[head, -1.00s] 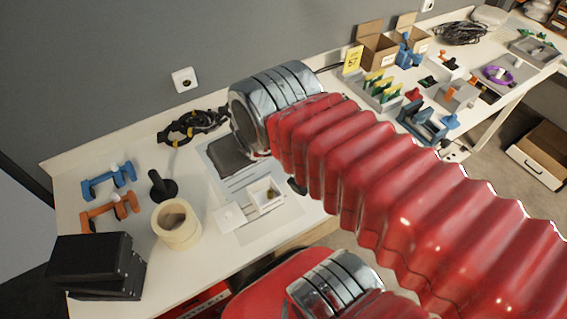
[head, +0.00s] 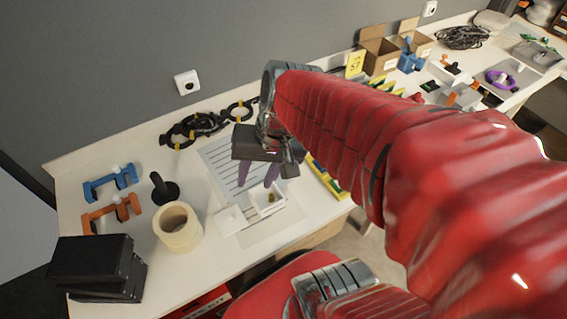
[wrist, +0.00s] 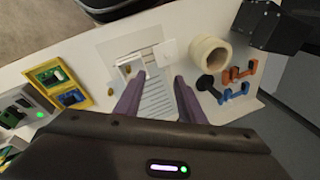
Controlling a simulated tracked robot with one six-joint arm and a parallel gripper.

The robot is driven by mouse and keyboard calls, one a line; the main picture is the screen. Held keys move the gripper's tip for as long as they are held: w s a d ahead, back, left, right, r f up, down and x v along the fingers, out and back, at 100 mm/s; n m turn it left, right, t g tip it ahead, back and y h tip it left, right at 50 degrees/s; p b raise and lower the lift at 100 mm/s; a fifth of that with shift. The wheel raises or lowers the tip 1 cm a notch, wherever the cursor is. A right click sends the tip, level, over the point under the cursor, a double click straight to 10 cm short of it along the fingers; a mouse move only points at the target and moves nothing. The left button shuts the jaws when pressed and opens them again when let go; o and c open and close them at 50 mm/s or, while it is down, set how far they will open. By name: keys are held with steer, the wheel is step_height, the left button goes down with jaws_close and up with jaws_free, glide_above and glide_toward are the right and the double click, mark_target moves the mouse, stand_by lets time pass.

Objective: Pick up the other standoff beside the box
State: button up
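A small white open box (head: 268,200) stands on a printed sheet on the bench, with a small brass-coloured piece inside; the box also shows in the wrist view (wrist: 137,62). Its flat white lid (head: 230,219) lies beside it. My gripper (head: 257,184) is above the sheet, just behind the box. In the wrist view its two purple fingers (wrist: 160,76) are apart with nothing between them. The left fingertip overlaps the box's near edge in that view.
A tape roll (head: 178,227), a black stand (head: 163,187), blue and orange clamps (head: 110,183) and black boxes (head: 95,265) are on the left. Black cable loops (head: 192,127) lie behind. The yellow-edged tray (wrist: 60,84) is on the box's other side. The printed sheet (wrist: 155,100) is mostly bare.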

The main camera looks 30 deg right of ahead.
steer(key=d+f+m+t+y, duration=0.1)
steer(key=d+f+m+t, duration=0.2)
steer(key=d+f+m, duration=0.3)
steer(key=d+f+m+t+y, duration=0.1)
steer(key=d+f+m+t, duration=0.2)
steer(key=d+f+m, duration=0.3)
steer(key=d+f+m+t+y, duration=0.2)
steer(key=d+f+m, duration=0.4)
steer(key=d+m, duration=0.4)
steer(key=shift+w+f+m+t, duration=0.15)
steer(key=shift+m+t, duration=0.3)
steer(key=shift+m, duration=0.35)
steer(key=shift+w+f+m+t, duration=0.15)
steer(key=shift+m+t, duration=0.3)
steer(key=shift+m, duration=0.35)
steer(key=shift+r, duration=0.1)
steer(key=shift+x, duration=4.35)
steer(key=shift+x, duration=2.6)
